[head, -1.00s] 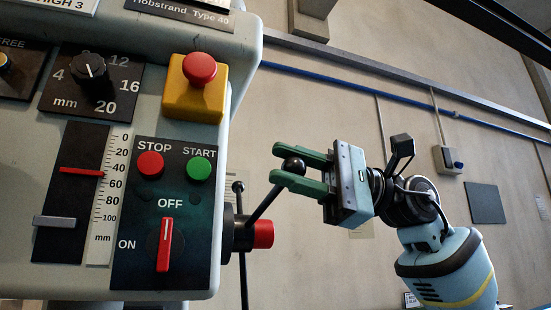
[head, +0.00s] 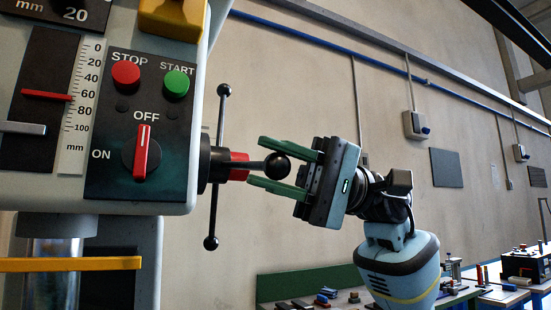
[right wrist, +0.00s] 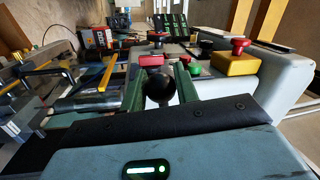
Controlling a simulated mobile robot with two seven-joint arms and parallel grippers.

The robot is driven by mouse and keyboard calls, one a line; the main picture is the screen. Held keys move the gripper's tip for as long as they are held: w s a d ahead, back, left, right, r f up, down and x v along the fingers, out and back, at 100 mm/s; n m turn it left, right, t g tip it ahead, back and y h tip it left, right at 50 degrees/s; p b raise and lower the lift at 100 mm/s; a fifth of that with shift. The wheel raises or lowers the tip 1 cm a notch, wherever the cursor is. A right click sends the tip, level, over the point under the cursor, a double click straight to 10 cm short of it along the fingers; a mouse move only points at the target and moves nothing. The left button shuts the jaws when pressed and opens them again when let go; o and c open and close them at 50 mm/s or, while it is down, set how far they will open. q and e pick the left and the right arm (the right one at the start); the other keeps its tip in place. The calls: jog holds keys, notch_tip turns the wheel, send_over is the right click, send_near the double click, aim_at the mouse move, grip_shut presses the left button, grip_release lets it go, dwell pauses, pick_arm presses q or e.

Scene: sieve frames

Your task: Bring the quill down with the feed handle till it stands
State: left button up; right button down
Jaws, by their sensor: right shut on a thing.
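The feed handle has a dark hub with a red collar (head: 238,166) on the right side of the drill head. One spoke ends in a black ball knob (head: 277,165); two others point up and down. My right gripper (head: 257,165) has its green fingers shut around that knob, which also shows in the right wrist view (right wrist: 160,89). The held spoke points right, about level. On the depth scale (head: 79,110) the red pointer (head: 47,95) stands near 60, above a grey marker (head: 23,128) near 100. The bright quill (head: 55,262) shows below the head. My left gripper is out of view.
The control panel carries a red STOP button (head: 126,74), a green START button (head: 176,83) and a red switch (head: 141,155) set at OFF. A yellow bar (head: 70,264) crosses before the quill. A workbench with a green back (head: 310,283) stands lower right.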

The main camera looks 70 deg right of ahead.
dwell(0.3)
jog(key=c, duration=1.1)
grip_release()
jog(key=shift+o, duration=0.2)
jog(key=shift+d, duration=0.1)
jog(key=shift+s+d+f, duration=0.1)
jog(key=shift+s+d, duration=0.05)
jog(key=shift+d, duration=0.1)
jog(key=b+v, duration=0.1)
jog(key=v, duration=0.5)
jog(key=shift+b, duration=0.3)
jog(key=shift+s+d+f, duration=0.1)
jog(key=shift+s+d, duration=0.25)
